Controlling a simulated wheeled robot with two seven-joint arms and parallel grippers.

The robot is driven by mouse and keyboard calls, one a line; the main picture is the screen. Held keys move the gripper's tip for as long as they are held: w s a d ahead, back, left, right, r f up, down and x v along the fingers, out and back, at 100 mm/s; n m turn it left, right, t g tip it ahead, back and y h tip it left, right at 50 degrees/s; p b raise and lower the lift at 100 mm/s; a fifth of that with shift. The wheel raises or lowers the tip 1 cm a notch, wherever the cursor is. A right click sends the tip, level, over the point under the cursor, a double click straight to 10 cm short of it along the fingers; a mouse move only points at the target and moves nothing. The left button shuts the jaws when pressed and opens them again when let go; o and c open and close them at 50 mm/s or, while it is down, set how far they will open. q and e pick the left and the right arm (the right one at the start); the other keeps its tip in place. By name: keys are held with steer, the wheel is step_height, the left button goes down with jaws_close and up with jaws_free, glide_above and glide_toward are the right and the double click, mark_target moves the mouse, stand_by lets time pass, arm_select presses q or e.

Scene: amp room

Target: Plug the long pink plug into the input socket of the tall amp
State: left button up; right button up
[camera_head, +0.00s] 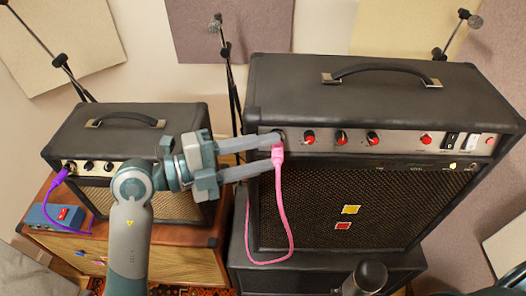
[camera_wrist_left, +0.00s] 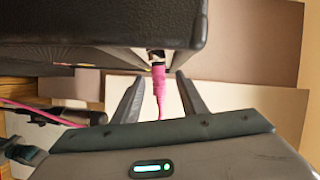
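The tall amp (camera_head: 380,100) stands at the right, with its control panel facing me. The pink plug (camera_head: 278,154) is upright at the left end of that panel, at the input socket (camera_head: 270,134). In the left wrist view the pink plug (camera_wrist_left: 158,78) points at the amp, with a bit of metal at its tip; I cannot tell how deep it sits. Its pink cable (camera_head: 283,225) hangs in a loop below. My left gripper (camera_head: 275,156) has its fingers apart on either side of the plug, with gaps visible in the wrist view.
A smaller amp (camera_head: 120,125) with a purple plug (camera_head: 62,175) stands at the left on a wooden cabinet (camera_head: 165,255). A blue pedal (camera_head: 57,216) lies there. Microphone stands (camera_head: 228,75) rise behind. A dark rounded object (camera_head: 370,275) is at the bottom right.

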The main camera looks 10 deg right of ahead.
stand_by(0.5)
arm_select(q)
steer(key=s+a+r+b, duration=0.1)
steer(key=a+b, duration=0.4)
steer(key=a, duration=1.2)
steer(key=shift+s+a+r+b, duration=0.15)
steer(key=shift+s+b, duration=0.15)
steer(key=shift+s, duration=0.15)
steer(key=shift+a, duration=0.1)
